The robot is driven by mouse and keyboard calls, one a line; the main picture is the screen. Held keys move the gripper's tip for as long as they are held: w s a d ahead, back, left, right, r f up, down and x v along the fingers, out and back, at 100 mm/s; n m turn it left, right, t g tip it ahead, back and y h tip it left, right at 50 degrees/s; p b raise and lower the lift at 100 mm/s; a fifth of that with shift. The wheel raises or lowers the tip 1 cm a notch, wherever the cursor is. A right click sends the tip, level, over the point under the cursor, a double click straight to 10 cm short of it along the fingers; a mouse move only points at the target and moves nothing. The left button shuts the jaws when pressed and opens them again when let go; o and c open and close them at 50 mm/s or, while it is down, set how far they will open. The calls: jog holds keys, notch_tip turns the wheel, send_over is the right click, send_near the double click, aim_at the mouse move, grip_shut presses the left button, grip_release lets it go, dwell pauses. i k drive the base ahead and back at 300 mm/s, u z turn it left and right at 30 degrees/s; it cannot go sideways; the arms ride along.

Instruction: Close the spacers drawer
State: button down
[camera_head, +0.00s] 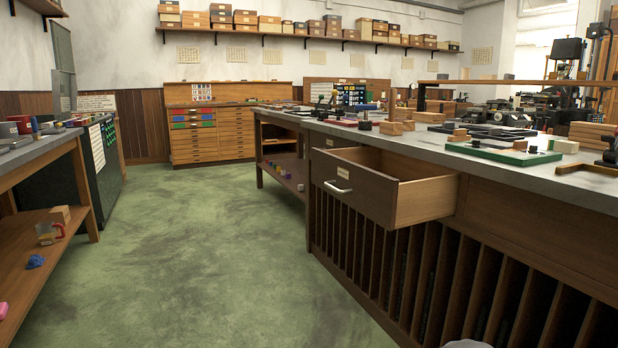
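A wooden drawer (352,194) stands pulled well out of the long workbench on the right, under its grey top. Its dark front carries a pale handle (338,188) and a small label above it, too small to read. The lighter wooden side of the drawer shows, and what lies inside it is hidden. It is the only drawer I see open. My gripper is not in view. A pale rounded shape shows at the bottom edge, and I cannot tell what it is.
The workbench top (560,185) holds blocks, a green-edged board and several tools. Vertical slots fill the bench below the drawer. The green floor (215,255) is clear between this bench and the left bench (45,165). A cabinet of drawers (235,135) stands against the back wall.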

aim_at(394, 191)
jog(key=u, duration=0.7)
jog(key=i, duration=1.3)
